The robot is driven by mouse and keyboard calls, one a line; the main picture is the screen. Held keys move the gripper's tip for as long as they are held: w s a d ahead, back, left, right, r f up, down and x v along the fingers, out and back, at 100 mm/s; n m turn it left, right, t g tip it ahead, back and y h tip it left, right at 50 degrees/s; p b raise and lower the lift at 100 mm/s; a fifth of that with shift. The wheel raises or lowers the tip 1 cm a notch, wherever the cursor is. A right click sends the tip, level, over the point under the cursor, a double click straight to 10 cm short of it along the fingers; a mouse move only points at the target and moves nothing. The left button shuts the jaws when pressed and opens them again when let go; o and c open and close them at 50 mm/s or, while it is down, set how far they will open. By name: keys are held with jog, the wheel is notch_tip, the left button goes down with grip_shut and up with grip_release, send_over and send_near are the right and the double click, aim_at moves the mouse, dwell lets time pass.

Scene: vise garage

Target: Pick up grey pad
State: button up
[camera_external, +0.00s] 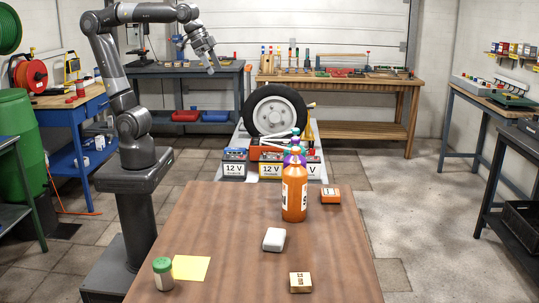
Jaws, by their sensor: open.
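A small pale grey block with rounded edges, which looks like the grey pad (274,239), lies on the brown wooden table (222,222) near its middle. Nothing covers it. My gripper (213,70) is high at the upper left, well above and away from the table and far from the pad. It is open, and nothing shows between its fingers.
A wooden block (300,282) lies in front. A green-lidded jar (163,273) and yellow sheet (191,268) are front left. The table's left middle is clear.

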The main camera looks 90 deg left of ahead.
jog(key=w+d+r, duration=0.2)
jog(key=w+d, duration=0.8)
jog(key=w, duration=0.1)
jog(key=m, duration=0.1)
send_over(274, 235)
jog(key=s, duration=0.3)
jog(key=shift+g, duration=0.4)
notch_tip(274, 235, down, 37)
jog(key=shift+w+a, duration=0.15)
jog(key=shift+x, duration=2.65)
jog(key=shift+w, duration=0.15)
jog(key=shift+c, duration=0.2)
